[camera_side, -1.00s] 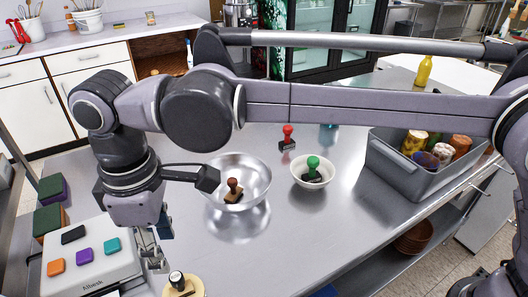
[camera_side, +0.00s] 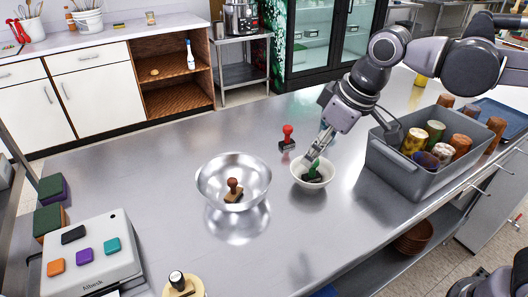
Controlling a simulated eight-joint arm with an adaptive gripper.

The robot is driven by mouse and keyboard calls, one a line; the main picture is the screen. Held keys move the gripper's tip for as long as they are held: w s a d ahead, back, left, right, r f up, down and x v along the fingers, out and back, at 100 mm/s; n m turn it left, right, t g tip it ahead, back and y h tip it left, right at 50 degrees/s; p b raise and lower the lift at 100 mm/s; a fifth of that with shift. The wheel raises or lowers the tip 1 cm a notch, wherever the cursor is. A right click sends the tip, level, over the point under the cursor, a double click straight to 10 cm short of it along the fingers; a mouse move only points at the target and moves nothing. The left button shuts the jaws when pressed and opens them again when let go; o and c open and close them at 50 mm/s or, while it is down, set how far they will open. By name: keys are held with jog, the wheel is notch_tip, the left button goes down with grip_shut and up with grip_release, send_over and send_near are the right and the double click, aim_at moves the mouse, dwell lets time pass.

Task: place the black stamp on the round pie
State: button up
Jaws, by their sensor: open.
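The black stamp (camera_side: 177,280), with a dark knob and a pale collar, stands upright on a round tan thing (camera_side: 197,288) that looks like the pie. The bottom edge of the picture cuts this round thing off. My gripper (camera_side: 317,155) is far from it, up and to the right, over the small white bowl (camera_side: 296,178). Its fingers point down at the green stamp (camera_side: 313,172) inside that bowl. The gripper is open; whether its fingers touch the green stamp I cannot tell.
A steel bowl (camera_side: 210,185) holds a brown stamp (camera_side: 234,188). A red stamp (camera_side: 287,137) stands behind the white bowl. A grey bin (camera_side: 400,170) with several jars is close to my arm on the right. A white box with colored pads (camera_side: 95,265) stands front left.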

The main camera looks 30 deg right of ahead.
jog(key=s+d+f+m+t, duration=0.1)
jog(key=s+d+f+m, duration=0.1)
jog(key=s+d+f, duration=0.2)
jog(key=s+d+f+m+t+h, duration=0.1)
jog(key=s+d+f+m+t, duration=0.1)
jog(key=d, duration=0.8)
notch_tip(320, 180, down, 2)
jog(key=shift+s+d+f+m+h, duration=0.1)
jog(key=shift+s+d+m+h, duration=0.2)
jog(key=shift+s+m, duration=0.5)
jog(key=shift+s+a, duration=0.1)
jog(key=shift+s, duration=0.05)
